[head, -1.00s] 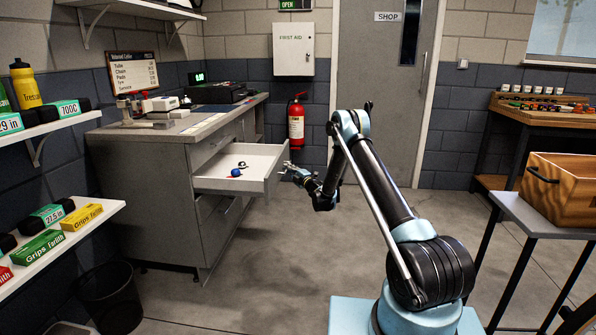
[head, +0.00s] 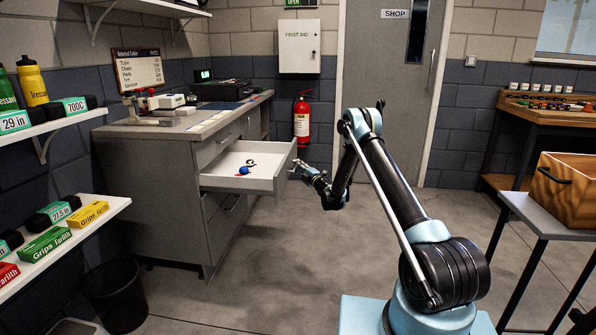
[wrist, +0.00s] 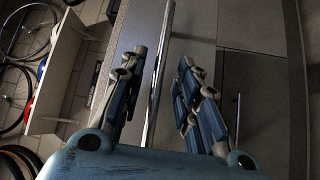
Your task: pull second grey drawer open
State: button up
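The second grey drawer (head: 235,183) of the grey cabinet stands pulled well out, below a shut top drawer (head: 215,143). A small blue item (head: 243,170) and a dark item (head: 251,163) lie inside it. My gripper (head: 295,168) is at the outer face of the drawer front. In the wrist view my gripper (wrist: 161,85) has its two fingers apart, one on each side of a long bright bar handle (wrist: 161,55). I see gaps between the bar and both fingers. The handle is hidden in the head view.
A lower drawer (head: 228,212) of the cabinet is shut. A fire extinguisher (head: 301,122) hangs on the wall behind the drawer. A black bin (head: 115,297) stands at the lower left, and a grey table (head: 540,212) at the right. The floor before the cabinet is clear.

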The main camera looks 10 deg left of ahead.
jog(key=v, duration=1.2)
jog(key=shift+w, duration=0.1)
